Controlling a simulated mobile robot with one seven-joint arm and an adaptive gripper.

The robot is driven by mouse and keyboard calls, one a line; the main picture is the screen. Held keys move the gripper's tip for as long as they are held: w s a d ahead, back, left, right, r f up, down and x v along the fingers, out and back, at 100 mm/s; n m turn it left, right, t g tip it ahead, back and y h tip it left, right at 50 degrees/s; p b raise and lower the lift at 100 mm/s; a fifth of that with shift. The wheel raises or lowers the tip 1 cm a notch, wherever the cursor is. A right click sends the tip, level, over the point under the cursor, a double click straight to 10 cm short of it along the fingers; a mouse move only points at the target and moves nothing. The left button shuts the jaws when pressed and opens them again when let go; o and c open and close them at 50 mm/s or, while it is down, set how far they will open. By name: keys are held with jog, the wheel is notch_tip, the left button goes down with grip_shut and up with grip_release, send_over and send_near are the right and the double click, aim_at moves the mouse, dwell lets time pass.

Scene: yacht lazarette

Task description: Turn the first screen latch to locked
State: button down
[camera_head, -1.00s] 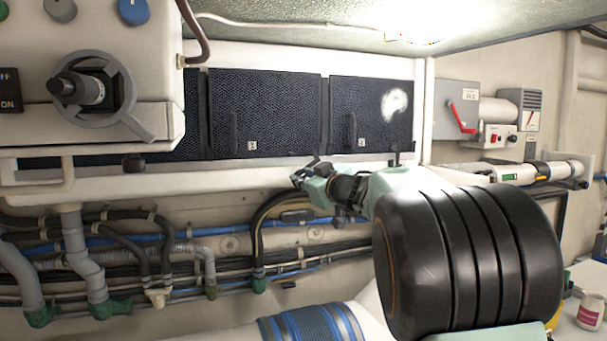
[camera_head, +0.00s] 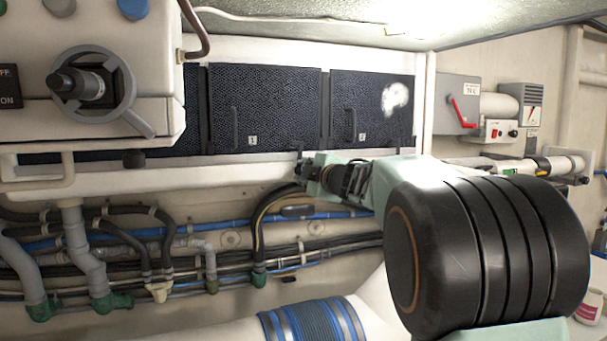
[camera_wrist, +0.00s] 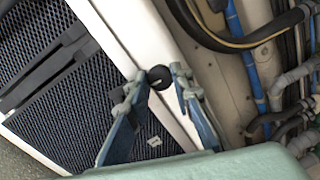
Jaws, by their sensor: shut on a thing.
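Dark mesh screens sit in a pale frame in the head view: a middle screen (camera_head: 285,105), a right screen (camera_head: 350,100) and one partly hidden at left. My gripper (camera_head: 301,170) is at the frame's lower rail, near the gap between the middle and right screens. In the wrist view, my gripper's two fingers (camera_wrist: 160,84) are shut on a small black round latch (camera_wrist: 159,73) on the white rail, one fingertip at each side. The fingers and arm hide the latch in the head view. I cannot tell which way it is turned.
A box with a handwheel (camera_head: 92,88) stands close at left. Pipes and cables (camera_head: 150,260) run below the rail. A grey switch box with a red lever (camera_head: 458,108) is on the right. A ribbed blue hose (camera_head: 312,325) lies below.

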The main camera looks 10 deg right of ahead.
jog(key=shift+n, duration=0.6)
jog(key=c, duration=1.7)
grip_release()
jog(key=shift+s, duration=0.1)
jog(key=v, duration=1.2)
jog(key=shift+a, duration=0.15)
